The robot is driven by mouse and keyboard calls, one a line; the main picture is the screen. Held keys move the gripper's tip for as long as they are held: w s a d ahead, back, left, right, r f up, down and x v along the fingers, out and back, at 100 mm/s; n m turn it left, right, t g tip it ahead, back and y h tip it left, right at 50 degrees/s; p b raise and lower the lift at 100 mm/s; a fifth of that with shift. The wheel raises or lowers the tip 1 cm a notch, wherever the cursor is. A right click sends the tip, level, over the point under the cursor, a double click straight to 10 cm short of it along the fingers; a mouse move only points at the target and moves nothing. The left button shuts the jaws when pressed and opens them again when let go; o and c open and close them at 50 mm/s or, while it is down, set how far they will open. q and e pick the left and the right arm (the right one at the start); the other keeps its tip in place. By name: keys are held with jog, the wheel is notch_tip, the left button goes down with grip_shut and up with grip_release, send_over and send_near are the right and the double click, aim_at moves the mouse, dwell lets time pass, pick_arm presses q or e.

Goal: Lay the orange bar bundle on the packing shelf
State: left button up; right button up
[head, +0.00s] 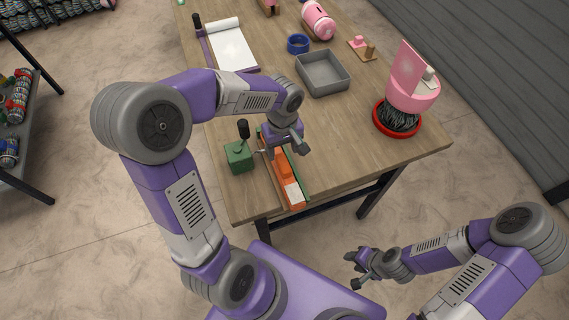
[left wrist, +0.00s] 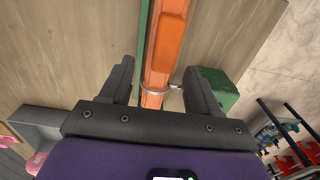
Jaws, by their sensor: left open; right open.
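The orange bar bundle (head: 288,182) lies along a green strip near the table's front edge, with a pale patch at its near end. In the left wrist view the orange bundle (left wrist: 165,45) runs between my finger pads, with a thin silver band (left wrist: 158,92) across it. My left gripper (head: 284,147) is open over the bundle, its fingers on either side; contact cannot be told. My right gripper (head: 355,271) is open and empty, off the table at front right. A dark shelf (head: 38,115) holding colourful rolls stands at the left; whether it is the packing shelf is unclear.
A green block with a black-knobbed lever (head: 240,157) stands just left of the bundle. A grey tray (head: 322,73), blue ring (head: 298,44), clipboard (head: 231,45) and pink device on a red-rimmed base (head: 411,85) are on the table (head: 350,150). Floor separates the table and left shelf.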

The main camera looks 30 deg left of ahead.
aim_at(282, 158)
pick_arm(q)
jog(key=f, duration=0.5)
jog(key=shift+s+f+b, duration=0.1)
jog(key=shift+s+b, duration=0.2)
jog(key=shift+b, duration=0.05)
jog(key=shift+c, duration=0.3)
grip_shut()
